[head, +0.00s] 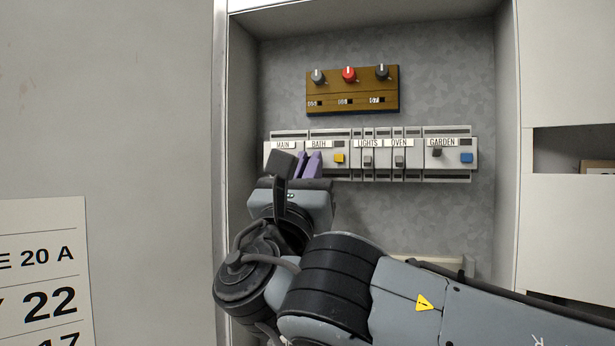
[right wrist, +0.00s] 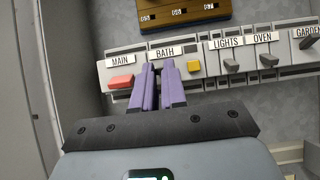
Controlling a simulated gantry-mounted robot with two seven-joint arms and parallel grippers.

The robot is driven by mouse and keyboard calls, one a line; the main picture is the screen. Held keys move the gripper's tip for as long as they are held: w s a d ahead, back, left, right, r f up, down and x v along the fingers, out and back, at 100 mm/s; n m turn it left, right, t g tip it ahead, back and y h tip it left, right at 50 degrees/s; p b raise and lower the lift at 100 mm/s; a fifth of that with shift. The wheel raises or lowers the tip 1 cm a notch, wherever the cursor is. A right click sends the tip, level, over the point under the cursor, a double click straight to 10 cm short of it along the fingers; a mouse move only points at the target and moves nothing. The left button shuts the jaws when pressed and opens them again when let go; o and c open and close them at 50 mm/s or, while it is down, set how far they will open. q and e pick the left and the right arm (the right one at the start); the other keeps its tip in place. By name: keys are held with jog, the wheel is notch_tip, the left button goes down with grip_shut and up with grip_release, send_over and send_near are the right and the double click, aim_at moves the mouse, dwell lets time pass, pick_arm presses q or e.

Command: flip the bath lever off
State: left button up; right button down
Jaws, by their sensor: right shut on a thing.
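The breaker row (head: 460,170) sits in a recess, with MAIN, BATH, LIGHTS, OVEN and GARDEN labels. The BATH breaker (head: 345,140) has a yellow button (head: 340,158), which also shows in the right wrist view (right wrist: 193,65). My right gripper (head: 308,165) is at the BATH breaker, its purple fingers (right wrist: 159,84) just below the BATH label and left of the yellow button. It is shut on the bath lever, which the fingers mostly hide, so its position cannot be told. My left gripper is not in view.
Grey levers for LIGHTS (head: 367,161) and OVEN (head: 399,161) stand to the right. GARDEN has a dark lever (head: 437,152) and a blue button (head: 466,158). A brown knob panel (head: 352,90) is above.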

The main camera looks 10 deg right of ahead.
jog(key=c, duration=1.2)
grip_release()
jog(key=shift+b+v, duration=0.45)
jog(key=shift+v, duration=5)
